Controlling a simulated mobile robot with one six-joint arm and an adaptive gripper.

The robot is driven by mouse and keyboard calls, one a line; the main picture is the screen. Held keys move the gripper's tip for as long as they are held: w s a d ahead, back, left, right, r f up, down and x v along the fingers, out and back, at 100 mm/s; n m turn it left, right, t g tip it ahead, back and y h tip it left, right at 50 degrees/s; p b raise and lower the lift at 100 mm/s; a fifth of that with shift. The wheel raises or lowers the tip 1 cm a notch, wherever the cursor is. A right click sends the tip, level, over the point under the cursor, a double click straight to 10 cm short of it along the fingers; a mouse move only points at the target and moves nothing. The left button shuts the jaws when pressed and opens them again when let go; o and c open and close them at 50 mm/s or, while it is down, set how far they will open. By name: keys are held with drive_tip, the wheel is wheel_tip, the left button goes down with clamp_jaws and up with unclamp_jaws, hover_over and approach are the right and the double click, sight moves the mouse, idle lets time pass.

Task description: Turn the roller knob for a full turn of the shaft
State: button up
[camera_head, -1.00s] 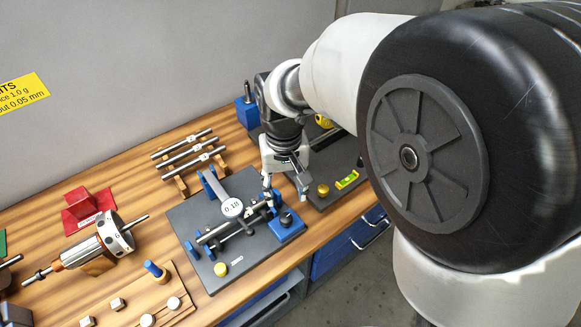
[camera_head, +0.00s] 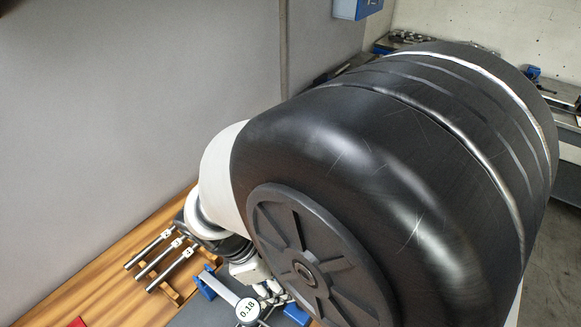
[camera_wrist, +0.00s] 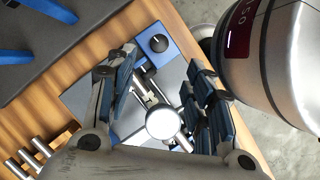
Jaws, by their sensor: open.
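The roller knob (camera_wrist: 158,43) shows in the wrist view as a black round knob with a pale line on its top, set on a blue block (camera_wrist: 178,52). My gripper (camera_wrist: 163,68) is open, with its blue-padded fingers apart. The knob appears just past the fingertips, between their lines; I see no contact. A white round dial (camera_wrist: 163,122) lies between the fingers in this view. In the head view the dial (camera_head: 248,309) reads 0.18. My arm hides the knob and most of the gripper there. The shaft is mostly hidden.
Several metal shafts (camera_head: 160,259) rest on a wooden stand left of the balancing fixture. Blue supports on a dark plate (camera_wrist: 50,45) show at upper left in the wrist view. The bench edge is near the knob block, with grey floor (camera_wrist: 280,105) beyond.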

drive_tip(key=b+x, duration=0.4)
drive_tip(key=x, duration=0.8)
drive_tip(key=shift+f, duration=0.35)
drive_tip(key=shift+c, duration=0.5)
drive_tip(key=c, duration=1)
